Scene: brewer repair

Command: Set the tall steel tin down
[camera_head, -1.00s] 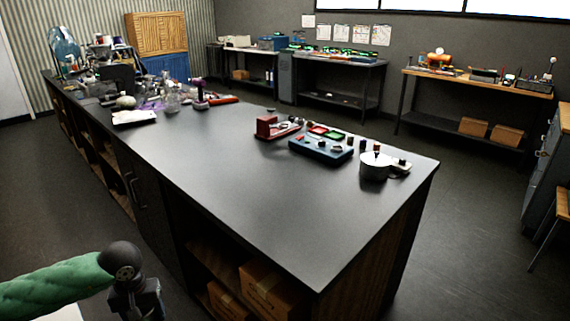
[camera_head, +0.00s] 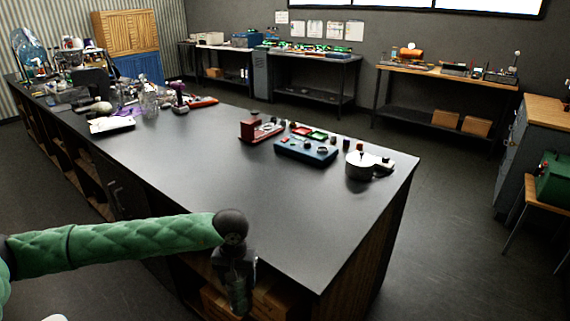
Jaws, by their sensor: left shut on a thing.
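My left arm comes in from the left in a green quilted sleeve. My left gripper (camera_head: 238,288) hangs pointing down in front of the near long side of the dark bench, beside its open shelves. It is shut on a dark, shiny upright thing, likely the tall steel tin, mostly hidden by the gripper and blending with the dark shelf behind. The dark bench top (camera_head: 270,210) is beyond the gripper. My right gripper is not in view.
A blue box (camera_head: 306,149), a red device (camera_head: 262,131) and a short round metal pot (camera_head: 361,166) stand near the bench's right end. Clutter fills its far left end. The near middle of the top is clear. Cardboard boxes (camera_head: 272,303) sit on the shelf below.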

